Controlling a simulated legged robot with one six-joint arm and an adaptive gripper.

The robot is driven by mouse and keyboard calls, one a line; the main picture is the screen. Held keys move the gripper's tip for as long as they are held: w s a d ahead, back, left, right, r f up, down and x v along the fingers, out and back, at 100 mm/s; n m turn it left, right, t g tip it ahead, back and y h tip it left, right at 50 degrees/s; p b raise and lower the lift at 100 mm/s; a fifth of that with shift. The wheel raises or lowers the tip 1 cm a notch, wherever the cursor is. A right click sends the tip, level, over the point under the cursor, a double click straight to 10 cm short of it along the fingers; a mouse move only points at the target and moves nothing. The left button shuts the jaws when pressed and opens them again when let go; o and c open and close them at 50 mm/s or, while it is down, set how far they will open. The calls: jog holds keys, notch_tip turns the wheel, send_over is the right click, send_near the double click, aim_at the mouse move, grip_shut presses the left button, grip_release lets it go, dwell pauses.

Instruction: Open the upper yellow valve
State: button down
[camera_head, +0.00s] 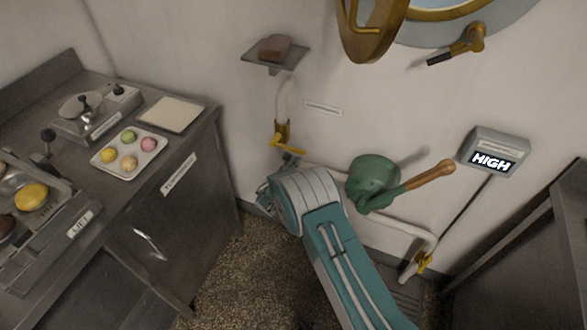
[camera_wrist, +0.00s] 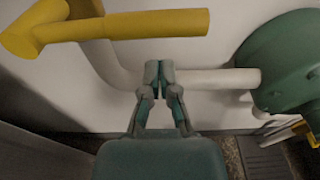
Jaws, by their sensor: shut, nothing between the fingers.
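The upper yellow valve (camera_head: 284,141) is on a white pipe on the wall, and its handle sticks out sideways to the right. In the wrist view the valve's handle (camera_wrist: 150,24) is large at the upper left, a long yellow bar. My gripper (camera_wrist: 158,72) is shut and empty, with its fingertips below the bar in the picture and no visible contact. In the head view my gripper (camera_head: 291,158) is just below the valve, partly hidden by my arm.
A green pump body (camera_head: 373,178) with a wooden-handled lever (camera_head: 428,173) is on the wall to the right. A lower yellow valve (camera_head: 423,262) is near the floor. A counter (camera_head: 209,115) with trays stands left. A HIGH display (camera_head: 494,152) hangs right, and a small shelf (camera_head: 275,57) is above.

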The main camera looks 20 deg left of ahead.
jog(key=shift+s+r, duration=0.25)
jog(key=shift+r, duration=0.9)
jog(key=shift+d, duration=0.15)
